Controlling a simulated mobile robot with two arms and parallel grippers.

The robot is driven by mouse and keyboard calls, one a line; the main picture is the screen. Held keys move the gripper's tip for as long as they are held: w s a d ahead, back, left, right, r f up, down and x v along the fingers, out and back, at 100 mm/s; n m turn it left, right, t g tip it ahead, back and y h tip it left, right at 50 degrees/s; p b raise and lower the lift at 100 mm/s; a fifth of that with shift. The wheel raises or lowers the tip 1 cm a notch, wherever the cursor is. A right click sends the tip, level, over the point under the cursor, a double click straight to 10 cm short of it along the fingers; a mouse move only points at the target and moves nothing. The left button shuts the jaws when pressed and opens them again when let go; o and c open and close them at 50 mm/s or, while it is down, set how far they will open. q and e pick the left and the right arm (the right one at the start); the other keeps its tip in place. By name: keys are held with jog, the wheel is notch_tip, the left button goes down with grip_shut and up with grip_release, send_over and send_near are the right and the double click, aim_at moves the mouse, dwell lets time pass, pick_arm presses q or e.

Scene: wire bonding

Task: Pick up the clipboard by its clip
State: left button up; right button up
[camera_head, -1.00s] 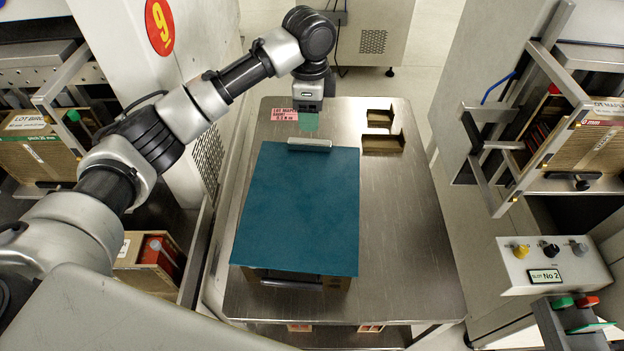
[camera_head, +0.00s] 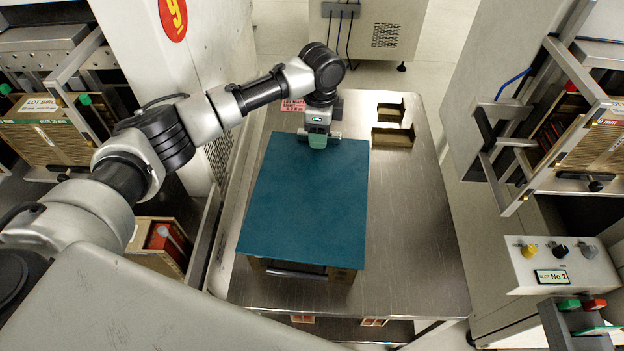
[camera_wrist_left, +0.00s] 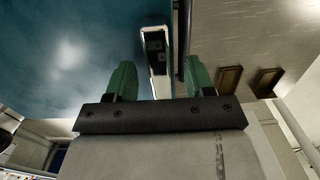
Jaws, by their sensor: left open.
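The teal clipboard (camera_head: 305,205) lies flat on top of a wooden box (camera_head: 342,274) on the metal table. Its metal clip (camera_head: 336,136) is at the far edge, mostly hidden by my left gripper (camera_head: 318,141) in the head view. My left gripper is over the clip, pointing down. In the left wrist view, the green fingers (camera_wrist_left: 161,82) are apart, with the silver clip (camera_wrist_left: 157,45) between them and a gap on each side. The clipboard's blue face (camera_wrist_left: 65,55) fills the left of that view. My right gripper is not in view.
The metal table (camera_head: 415,230) is bare on the right. Two small brown brackets (camera_head: 393,137) stand at its back right, and a pink label (camera_head: 293,105) lies behind the clip. Machines flank both sides; a knob panel (camera_head: 558,262) is at the right.

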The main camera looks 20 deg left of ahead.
pick_arm(q)
jog(key=shift+c, duration=0.4)
grip_shut()
